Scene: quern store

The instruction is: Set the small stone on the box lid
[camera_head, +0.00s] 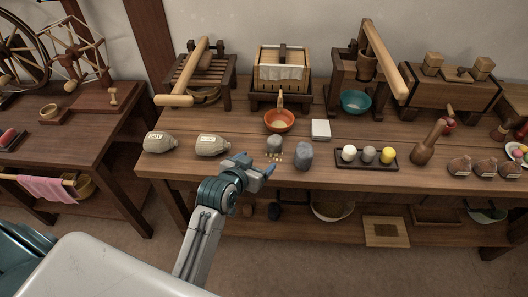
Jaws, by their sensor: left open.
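Two grey stones stand near the front edge of the table: a shorter one (274,144) with yellow bits scattered at its foot, and a taller, bluish one (304,156) to its right. I cannot tell for sure which is the task's small stone. A slatted wooden box (281,77) with white cloth stands at the back; its wooden lid (271,54) has a dark bar on top and bears no stone. My left gripper (262,170) is open and empty at the table's front edge, just left of and nearer than the stones. My right gripper is out of view.
Two labelled sacks (212,145) lie left of the stones. An orange bowl (279,121) with a ladle and a white block (320,130) stand behind them. A dark tray (366,164) with three balls is on the right. A wooden press (203,72) and lever stand (355,75) flank the box.

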